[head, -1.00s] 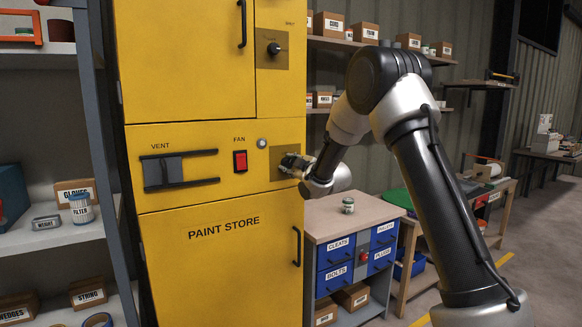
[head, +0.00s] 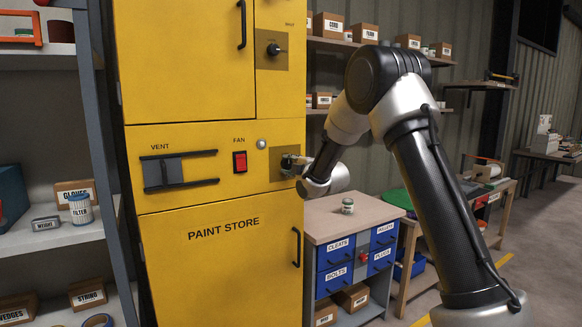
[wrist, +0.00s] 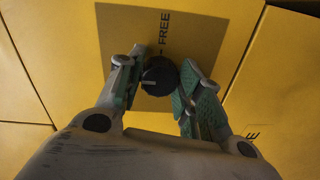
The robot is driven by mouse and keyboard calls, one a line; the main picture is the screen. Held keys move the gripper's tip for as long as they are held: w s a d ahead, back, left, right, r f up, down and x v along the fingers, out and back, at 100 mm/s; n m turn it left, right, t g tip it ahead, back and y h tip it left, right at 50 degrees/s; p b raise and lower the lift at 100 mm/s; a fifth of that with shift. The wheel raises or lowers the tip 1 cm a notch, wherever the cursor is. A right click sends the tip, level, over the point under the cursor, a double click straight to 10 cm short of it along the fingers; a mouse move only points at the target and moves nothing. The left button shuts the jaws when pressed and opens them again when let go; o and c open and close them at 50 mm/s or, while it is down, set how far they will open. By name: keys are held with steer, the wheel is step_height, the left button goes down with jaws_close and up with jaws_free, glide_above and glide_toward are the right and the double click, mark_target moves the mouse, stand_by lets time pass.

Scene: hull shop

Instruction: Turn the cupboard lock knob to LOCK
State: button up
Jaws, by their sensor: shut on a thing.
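The lock knob (wrist: 158,76) is a dark round knob on a brownish square plate (wrist: 196,28) on the yellow cupboard. The word FREE stands above the knob in the wrist view, turned sideways, with a short tick beside it. The knob's white mark points left in that view, away from the FREE tick. No LOCK label is readable. My gripper (wrist: 159,85) has its greenish finger pads on either side of the knob and is shut on it. In the head view my gripper (head: 290,163) is at the plate, right of the fan switch, and mostly hides the knob.
A similar knob (head: 273,49) sits on a plate higher up. The red fan switch (head: 240,161), a round button (head: 261,144) and the vent slider (head: 163,171) are to the left. A workbench (head: 352,222) with a small jar (head: 347,206) stands below my forearm.

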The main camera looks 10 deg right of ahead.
steer(key=o, duration=1)
steer(key=shift+o, duration=0.2)
steer(key=v, duration=1.2)
